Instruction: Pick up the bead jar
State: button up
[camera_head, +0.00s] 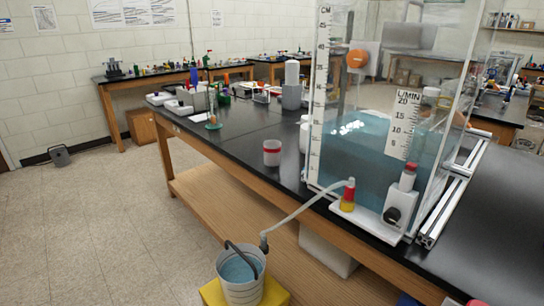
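A small white jar with a red band (272,152) stands upright on the black bench top, left of the clear water tank. It may be the bead jar, but I cannot make out beads in it. A red-capped cylinder (408,177) stands at the tank's front right corner. A red and yellow fitting (348,195) stands at the tank's front base. My gripper is not in view, so I cannot tell its state or where it is relative to the jar.
The tall water tank (365,140) stands on the long black bench (235,138) and blocks some of the view behind it. A hose (305,208) runs down to a bucket (240,275) on a yellow block (272,293).

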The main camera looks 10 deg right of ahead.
aim_at(272, 148)
jog(key=i+j, duration=0.95)
jog(key=i, duration=0.15)
